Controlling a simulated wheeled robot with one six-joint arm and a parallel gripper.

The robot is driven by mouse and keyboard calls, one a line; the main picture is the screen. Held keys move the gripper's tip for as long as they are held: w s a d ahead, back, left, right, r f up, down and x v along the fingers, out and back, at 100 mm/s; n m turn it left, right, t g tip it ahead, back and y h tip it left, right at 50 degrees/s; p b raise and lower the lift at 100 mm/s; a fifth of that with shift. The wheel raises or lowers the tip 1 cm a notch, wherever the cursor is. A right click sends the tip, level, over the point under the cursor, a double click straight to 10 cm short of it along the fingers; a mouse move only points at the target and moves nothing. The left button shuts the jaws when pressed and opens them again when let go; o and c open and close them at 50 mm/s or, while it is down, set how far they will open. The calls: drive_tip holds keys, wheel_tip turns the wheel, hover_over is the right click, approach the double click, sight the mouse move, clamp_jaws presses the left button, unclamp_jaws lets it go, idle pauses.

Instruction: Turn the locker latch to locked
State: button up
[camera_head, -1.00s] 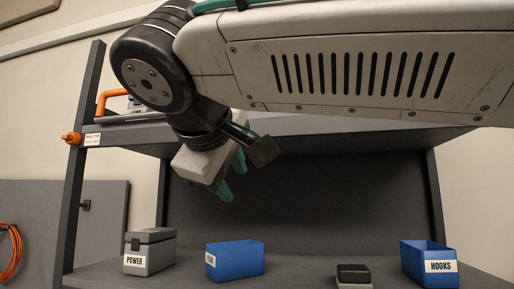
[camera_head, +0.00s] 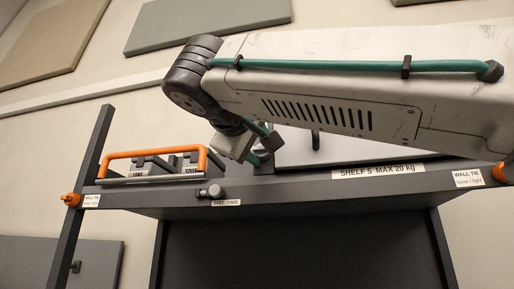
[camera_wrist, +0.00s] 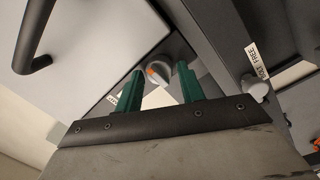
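The latch is a round grey knob with an orange mark (camera_wrist: 157,72) in the wrist view, on a dark plate. It shows between the two green fingertips of my gripper (camera_wrist: 160,73), which are spread with a gap on both sides of it. I cannot tell how deep the knob sits between them or which setting it is at. The locker's pale door (camera_wrist: 85,60) is on the left, with a black handle (camera_wrist: 35,45). In the head view my gripper (camera_head: 260,154) is at the pale locker (camera_head: 345,148) on the top shelf and hides the latch.
The shelf edge (camera_head: 290,199) runs below the gripper, with a bolt knob (camera_head: 213,191) labelled BOLT FREE. It also shows in the wrist view (camera_wrist: 258,90). An orange-handled tray (camera_head: 150,177) with dark boxes stands left. Orange wall-tie knobs (camera_head: 70,199) sit at the shelf ends.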

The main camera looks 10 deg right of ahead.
drive_tip(key=shift+w+d, duration=0.1)
drive_tip(key=shift+w, duration=0.05)
drive_tip(key=c, duration=0.7)
drive_tip(key=shift+m, duration=0.5)
drive_tip(key=o, duration=0.7)
drive_tip(key=v, duration=0.8)
